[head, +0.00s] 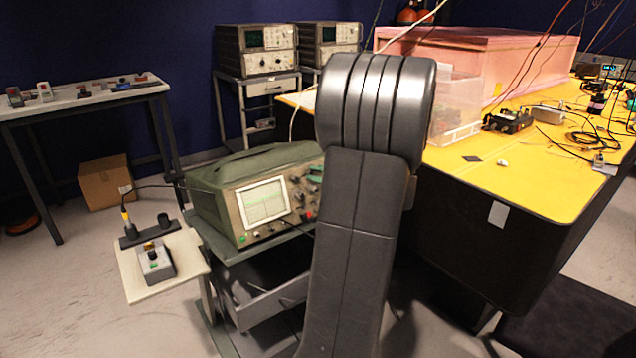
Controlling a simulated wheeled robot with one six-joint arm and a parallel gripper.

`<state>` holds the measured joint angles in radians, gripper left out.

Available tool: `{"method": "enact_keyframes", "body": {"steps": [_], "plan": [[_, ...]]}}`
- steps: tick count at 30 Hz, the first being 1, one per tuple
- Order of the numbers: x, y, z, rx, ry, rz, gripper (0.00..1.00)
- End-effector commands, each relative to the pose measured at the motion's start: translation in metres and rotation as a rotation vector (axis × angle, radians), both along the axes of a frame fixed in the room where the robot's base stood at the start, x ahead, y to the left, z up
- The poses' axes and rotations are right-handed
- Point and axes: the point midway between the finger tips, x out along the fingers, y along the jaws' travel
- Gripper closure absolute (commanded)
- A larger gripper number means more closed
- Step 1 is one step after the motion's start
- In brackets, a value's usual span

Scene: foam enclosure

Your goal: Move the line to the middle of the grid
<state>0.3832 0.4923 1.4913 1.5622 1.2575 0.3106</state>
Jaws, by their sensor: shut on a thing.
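A green oscilloscope (222,182) stands on a cart left of the centre. Its lit pale-green screen (263,203) faces me and shows a grid. The line on the grid is too faint and small to place surely. Several knobs (311,180) and a red one (309,214) are on the panel right of the screen. My grey arm rises in front and covers the area right of the panel. My gripper does not show; I cannot see which part it holds.
A small side shelf (140,285) with a grey switch box (155,262) sticks out left of the oscilloscope. A yellow table (530,180) with cables and a clear box (455,108) stands right. A cardboard box (104,182) lies under the left bench (75,97).

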Motion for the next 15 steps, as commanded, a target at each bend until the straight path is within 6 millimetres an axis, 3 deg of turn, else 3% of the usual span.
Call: {"method": "enact_keyframes", "body": {"steps": [15], "plan": [[0.0012, 0.0001, 0.0005, -0.346, -0.249, 0.14, 1.0]]}}
